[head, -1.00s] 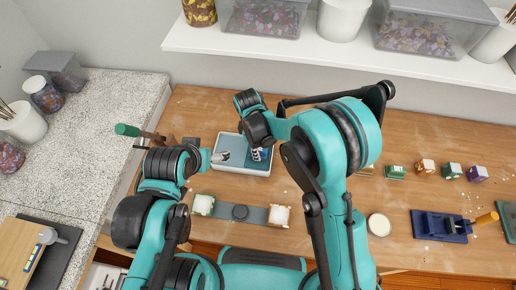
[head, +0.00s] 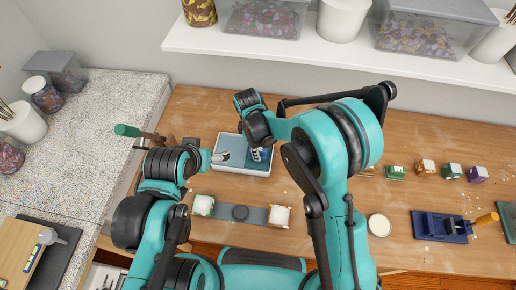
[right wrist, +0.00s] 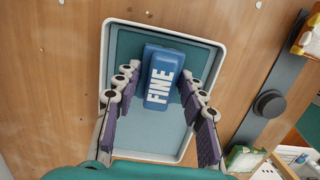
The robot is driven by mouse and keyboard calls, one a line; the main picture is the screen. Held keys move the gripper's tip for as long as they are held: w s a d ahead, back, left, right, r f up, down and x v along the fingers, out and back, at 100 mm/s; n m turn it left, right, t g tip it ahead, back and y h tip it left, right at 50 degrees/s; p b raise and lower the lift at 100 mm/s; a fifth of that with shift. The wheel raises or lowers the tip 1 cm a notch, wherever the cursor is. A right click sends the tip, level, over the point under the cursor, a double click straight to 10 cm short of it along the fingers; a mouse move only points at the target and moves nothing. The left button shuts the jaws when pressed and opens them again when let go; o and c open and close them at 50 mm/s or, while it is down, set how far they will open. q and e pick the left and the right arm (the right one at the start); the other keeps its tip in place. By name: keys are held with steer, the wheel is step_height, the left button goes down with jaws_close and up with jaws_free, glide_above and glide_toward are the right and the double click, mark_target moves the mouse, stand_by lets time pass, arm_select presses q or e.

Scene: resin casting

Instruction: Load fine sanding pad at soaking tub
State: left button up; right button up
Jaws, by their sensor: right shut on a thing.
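The soaking tub (head: 232,142) is a shallow white-rimmed tray with a teal-blue inside, on the wooden bench. It also shows in the right wrist view (right wrist: 150,138). The fine sanding pad (right wrist: 158,80) is a blue block marked FINE, over the tub's inside; whether it rests on the bottom I cannot tell. My right gripper (right wrist: 160,76) is shut on the pad, a finger along each long side. In the head view the right gripper (head: 257,154) is over the tub's right part. My left gripper (head: 220,157) is at the tub's left side; its jaw opening is unclear.
A grey strip with a dark round knob (head: 240,212) lies in front of the tub, with a pale block (head: 203,205) and another (head: 279,215) at its ends. A green-handled tool (head: 128,130) is at left. A blue clamp-like device (head: 440,226) and small coloured blocks are at right.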

steer(key=shift+r+p, duration=1.95)
steer(key=shift+r, duration=1.45)
